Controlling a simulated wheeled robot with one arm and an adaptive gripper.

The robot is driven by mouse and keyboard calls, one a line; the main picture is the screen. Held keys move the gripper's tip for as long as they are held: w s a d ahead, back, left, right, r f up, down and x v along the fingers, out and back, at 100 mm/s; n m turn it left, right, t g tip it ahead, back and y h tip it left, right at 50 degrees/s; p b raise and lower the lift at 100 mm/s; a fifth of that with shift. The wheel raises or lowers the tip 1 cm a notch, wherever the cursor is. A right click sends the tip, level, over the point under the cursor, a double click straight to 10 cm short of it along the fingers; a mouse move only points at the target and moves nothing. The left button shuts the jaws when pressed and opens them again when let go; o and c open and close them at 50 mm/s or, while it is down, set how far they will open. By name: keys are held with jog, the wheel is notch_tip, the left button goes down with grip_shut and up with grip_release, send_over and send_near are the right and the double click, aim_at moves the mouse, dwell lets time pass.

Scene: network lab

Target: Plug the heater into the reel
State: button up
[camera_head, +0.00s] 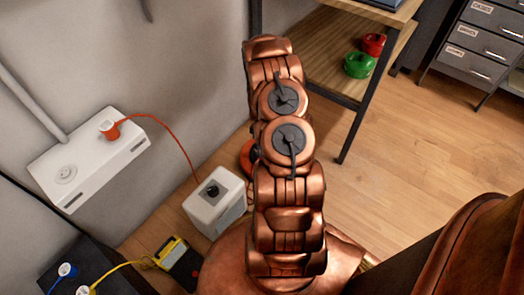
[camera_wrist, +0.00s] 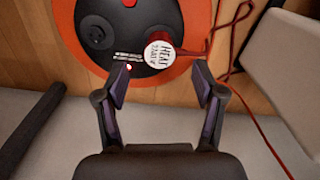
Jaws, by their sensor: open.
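In the wrist view the reel (camera_wrist: 130,15) has a dark round face and an orange rim. An empty round socket (camera_wrist: 97,32) shows on its left. A red plug with a white label reading "HEAT..." (camera_wrist: 161,54) is at the face's lower right, with its red cord leading right. I cannot tell if it is seated in a socket. My gripper (camera_wrist: 160,74) is open, its fingertips apart just below and to either side of the plug, with nothing held. In the head view the orange reel (camera_head: 247,158) is mostly hidden behind my arm, and my gripper does not show.
In the head view an orange plug (camera_head: 109,129) sits in the white wall outlet (camera_head: 80,170); its cord runs toward a white box (camera_head: 215,203). A shelf (camera_head: 345,70) stands behind; floor to the right is clear.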

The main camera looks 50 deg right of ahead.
jog(key=shift+r, duration=2.75)
